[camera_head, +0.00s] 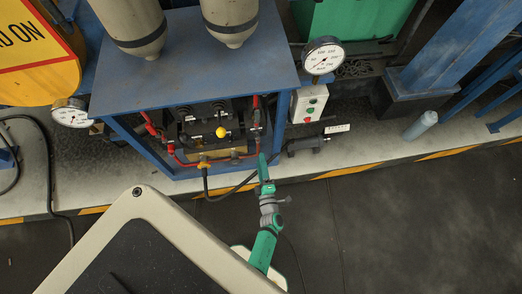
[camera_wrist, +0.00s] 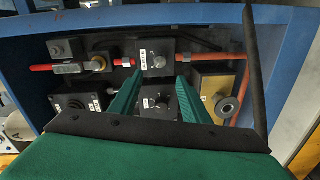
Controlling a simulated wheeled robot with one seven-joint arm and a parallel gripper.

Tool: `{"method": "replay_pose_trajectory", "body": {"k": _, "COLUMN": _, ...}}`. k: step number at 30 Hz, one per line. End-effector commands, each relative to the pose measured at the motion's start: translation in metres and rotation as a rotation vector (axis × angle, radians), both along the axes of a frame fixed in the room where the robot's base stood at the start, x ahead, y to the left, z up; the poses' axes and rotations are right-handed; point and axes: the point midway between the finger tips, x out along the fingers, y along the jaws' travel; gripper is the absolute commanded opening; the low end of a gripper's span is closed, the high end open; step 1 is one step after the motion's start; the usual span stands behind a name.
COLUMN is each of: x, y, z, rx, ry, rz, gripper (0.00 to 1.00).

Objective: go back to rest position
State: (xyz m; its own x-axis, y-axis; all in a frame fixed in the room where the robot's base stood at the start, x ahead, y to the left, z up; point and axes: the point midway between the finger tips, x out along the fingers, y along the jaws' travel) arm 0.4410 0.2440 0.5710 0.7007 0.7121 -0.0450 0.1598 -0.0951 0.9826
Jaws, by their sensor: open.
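My gripper (camera_head: 262,160) is at the end of the green and grey arm, at the front right of the blue frame (camera_head: 190,55) in the head view. In the wrist view my gripper (camera_wrist: 160,78) shows two green fingers spread apart with nothing held between them. Beyond the fingers is a black box with a round knob (camera_wrist: 157,61), mounted on a red pipe (camera_wrist: 203,57). Another dark knob box (camera_wrist: 152,101) sits below it, partly hidden by the fingers. I cannot tell the exact distance from the fingers to the boxes.
A yellow knob (camera_head: 221,132) stands on the equipment inside the frame. Two pressure gauges (camera_head: 323,56) (camera_head: 71,114) flank it. A white button box (camera_head: 308,103) is to the right. A grey cylinder (camera_head: 420,126) stands on the ledge. Dark floor (camera_head: 420,230) at the front right is clear.

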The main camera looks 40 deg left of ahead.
Motion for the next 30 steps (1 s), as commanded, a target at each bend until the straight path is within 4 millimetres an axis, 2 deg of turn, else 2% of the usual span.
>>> {"method": "replay_pose_trajectory", "body": {"k": 11, "x": 0.0, "y": 0.0, "z": 0.0, "rx": 0.001, "ry": 0.002, "rz": -0.001, "gripper": 0.43}}
{"method": "replay_pose_trajectory", "body": {"k": 14, "x": -0.005, "y": -0.007, "z": 0.003, "rx": 0.016, "ry": 0.016, "rz": -0.021, "gripper": 0.43}}
{"method": "replay_pose_trajectory", "body": {"k": 17, "x": -0.016, "y": -0.026, "z": 0.012, "rx": 0.064, "ry": 0.058, "rz": -0.077, "gripper": 0.43}}
{"method": "replay_pose_trajectory", "body": {"k": 20, "x": -0.034, "y": -0.054, "z": 0.028, "rx": 0.143, "ry": 0.121, "rz": -0.163, "gripper": 0.43}}
{"method": "replay_pose_trajectory", "body": {"k": 24, "x": -0.062, "y": -0.096, "z": 0.058, "rx": 0.282, "ry": 0.218, "rz": -0.293, "gripper": 0.43}}
{"method": "replay_pose_trajectory", "body": {"k": 30, "x": -0.103, "y": -0.148, "z": 0.108, "rx": 0.494, "ry": 0.35, "rz": -0.464, "gripper": 0.43}}
